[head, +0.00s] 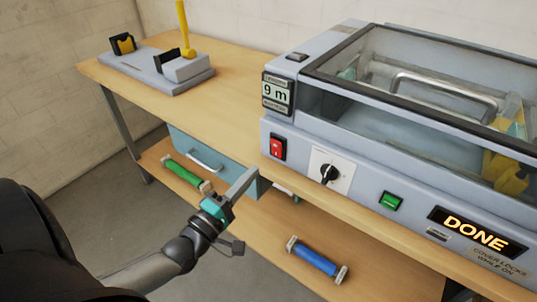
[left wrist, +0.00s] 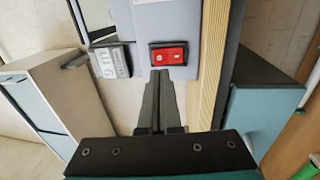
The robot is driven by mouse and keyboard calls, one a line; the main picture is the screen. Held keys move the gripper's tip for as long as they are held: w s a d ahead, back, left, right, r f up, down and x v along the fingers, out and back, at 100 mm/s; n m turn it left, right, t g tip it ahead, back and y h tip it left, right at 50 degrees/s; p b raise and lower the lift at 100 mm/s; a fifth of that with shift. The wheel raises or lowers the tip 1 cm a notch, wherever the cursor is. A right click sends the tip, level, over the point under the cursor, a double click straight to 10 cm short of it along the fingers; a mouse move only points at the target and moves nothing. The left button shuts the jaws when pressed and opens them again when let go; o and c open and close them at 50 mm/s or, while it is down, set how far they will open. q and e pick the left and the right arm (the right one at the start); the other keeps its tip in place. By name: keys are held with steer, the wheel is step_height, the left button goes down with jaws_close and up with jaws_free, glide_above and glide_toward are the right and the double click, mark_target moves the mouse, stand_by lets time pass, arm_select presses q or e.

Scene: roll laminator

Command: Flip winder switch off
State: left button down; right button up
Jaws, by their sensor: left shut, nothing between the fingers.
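The laminator (head: 310,128) stands on the right of the bench, with a red rocker switch (head: 278,147) at the left end of its front panel. The switch also shows in the left wrist view (left wrist: 168,54), red and lit-looking, just beyond my fingertips. My left gripper (head: 250,178) is shut and empty, in front of the panel and a little below and left of the switch in the head view. In the left wrist view its closed fingers (left wrist: 160,74) point at the switch's lower edge. I cannot tell whether they touch it. My right gripper is not in view.
A black knob (head: 329,173), a green button (head: 390,201) and a display reading DONE (head: 475,234) are on the panel. A 9 m counter (head: 277,93) is at the corner. Green (head: 183,175) and blue (head: 317,258) rolls lie on the lower shelf.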

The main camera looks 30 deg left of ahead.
mark_target(276, 146)
arm_select(q)
steer(key=w, duration=0.4)
steer(key=w+r, duration=0.1)
steer(key=w, duration=0.2)
steer(key=shift+w+d, duration=0.1)
steer(key=shift+d, duration=0.2)
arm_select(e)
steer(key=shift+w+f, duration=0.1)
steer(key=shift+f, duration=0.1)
